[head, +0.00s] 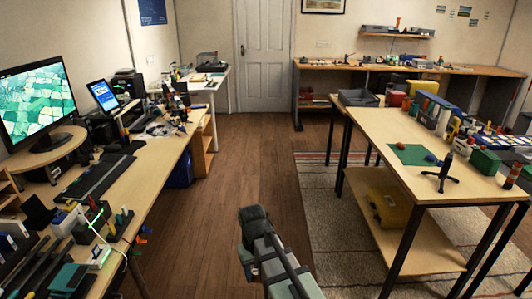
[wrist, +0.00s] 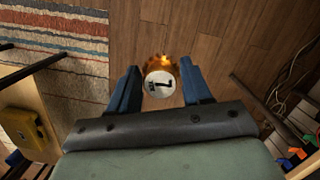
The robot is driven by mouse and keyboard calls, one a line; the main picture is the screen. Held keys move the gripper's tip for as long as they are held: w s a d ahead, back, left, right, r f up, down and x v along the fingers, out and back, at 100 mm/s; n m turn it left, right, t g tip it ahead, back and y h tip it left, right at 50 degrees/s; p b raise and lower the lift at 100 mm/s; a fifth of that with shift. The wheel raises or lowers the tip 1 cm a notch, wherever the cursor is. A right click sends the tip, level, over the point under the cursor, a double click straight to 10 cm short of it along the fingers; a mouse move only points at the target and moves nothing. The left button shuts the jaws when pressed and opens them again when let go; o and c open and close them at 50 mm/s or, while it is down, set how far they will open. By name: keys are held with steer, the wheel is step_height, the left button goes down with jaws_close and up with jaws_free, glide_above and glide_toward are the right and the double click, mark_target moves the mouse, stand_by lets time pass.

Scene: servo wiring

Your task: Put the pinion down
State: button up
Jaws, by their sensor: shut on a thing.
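My gripper (wrist: 159,70) shows in the wrist view with its two blue fingers on either side of a small round thing (wrist: 160,84). This thing has a pale, metallic face with a dark mark and a brass-orange edge; it appears to be the pinion. The gripper is shut on it and holds it above the wooden floor, with no work surface directly beneath it in the wrist view. In the head view my arm reaches up from the bottom centre, over the aisle between two tables. The fingers and the pinion cannot be made out there.
A cluttered desk (head: 160,186) with a monitor (head: 38,103) stands left. The right table (head: 400,180) holds a green mat (head: 411,154), a small black stand (head: 440,176), a grey bin (head: 358,97) and several boxes. A yellow case (head: 389,208) sits on its lower shelf. The aisle floor (head: 240,150) is clear.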

steer(key=w+d+m, duration=0.3)
steer(key=d+m, duration=0.1)
steer(key=d, duration=1.6)
steer(key=w+a+r+n, duration=0.15)
steer(key=w+a, duration=0.35)
steer(key=a, duration=0.8)
steer(key=w+a+n, duration=0.3)
steer(key=w+a, duration=0.2)
steer(key=a, duration=0.8)
steer(key=w+a+r+n, duration=0.1)
steer(key=w+a+n, duration=0.35)
steer(key=a, duration=0.85)
step_height(320, 180, up, 3)
steer(key=n+h, duration=0.1)
steer(key=n, duration=0.3)
glide_above(85, 260)
steer(key=shift+t, duration=0.4)
step_height(85, 260, down, 9)
steer(key=shift+r, duration=0.2)
steer(key=shift+f, duration=0.15)
steer(key=o, duration=0.8)
